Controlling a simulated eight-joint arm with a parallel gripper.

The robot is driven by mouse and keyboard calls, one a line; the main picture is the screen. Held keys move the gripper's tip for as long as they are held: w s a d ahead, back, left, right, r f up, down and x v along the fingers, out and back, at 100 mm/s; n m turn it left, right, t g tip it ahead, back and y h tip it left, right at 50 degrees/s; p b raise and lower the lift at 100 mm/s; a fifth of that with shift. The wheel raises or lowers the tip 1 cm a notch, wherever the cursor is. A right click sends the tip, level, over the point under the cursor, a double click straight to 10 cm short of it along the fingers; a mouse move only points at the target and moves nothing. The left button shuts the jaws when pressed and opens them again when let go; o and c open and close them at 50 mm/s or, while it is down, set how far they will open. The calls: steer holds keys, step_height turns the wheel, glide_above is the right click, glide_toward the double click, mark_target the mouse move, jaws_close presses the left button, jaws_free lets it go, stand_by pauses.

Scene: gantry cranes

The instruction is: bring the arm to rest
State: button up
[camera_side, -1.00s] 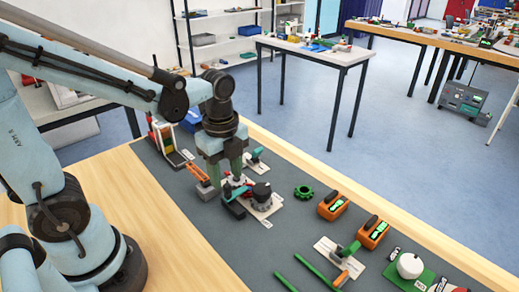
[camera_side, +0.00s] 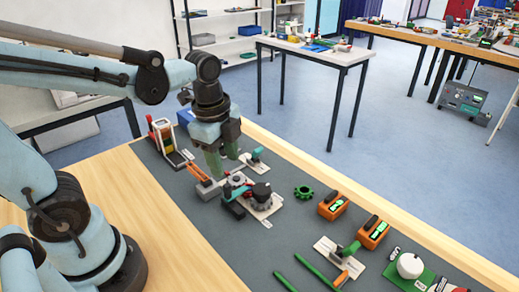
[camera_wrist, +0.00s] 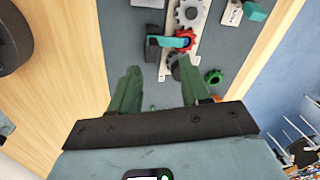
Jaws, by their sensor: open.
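My gripper (camera_side: 222,160) is above the dark mat (camera_side: 185,205) on the wooden bench, tilted, with its two green fingers apart.
A grey block with an orange handle (camera_side: 207,190) lies near the fingers. A green gear (camera_side: 303,192), two orange boxes (camera_side: 333,205) and green rods (camera_side: 315,270) lie to the right. A red and white stand (camera_side: 165,140) is at the back left. Open air lies above the bench.

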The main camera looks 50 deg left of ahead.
steer(key=n, duration=0.1)
steer(key=n+t, duration=0.1)
steer(key=n, duration=0.1)
steer(key=n+t, duration=0.1)
steer(key=n, duration=0.1)
steer(key=shift+s+r, duration=0.15)
steer(key=shift+r, duration=0.15)
steer(key=shift+r+n+t, duration=0.15)
steer(key=shift+n+t, duration=0.35)
steer(key=shift+n, duration=0.7)
steer(key=n, duration=0.1)
steer(key=n+t, duration=0.1)
steer(key=n, duration=0.1)
steer(key=shift+a+r+n, duration=0.1)
steer(key=shift+r+n, duration=0.15)
steer(key=shift+n, duration=0.15)
steer(key=n+t, duration=0.1)
steer(key=n, duration=0.2)
steer(key=shift+r+t, duration=0.2)
steer(key=shift+t, duration=0.2)
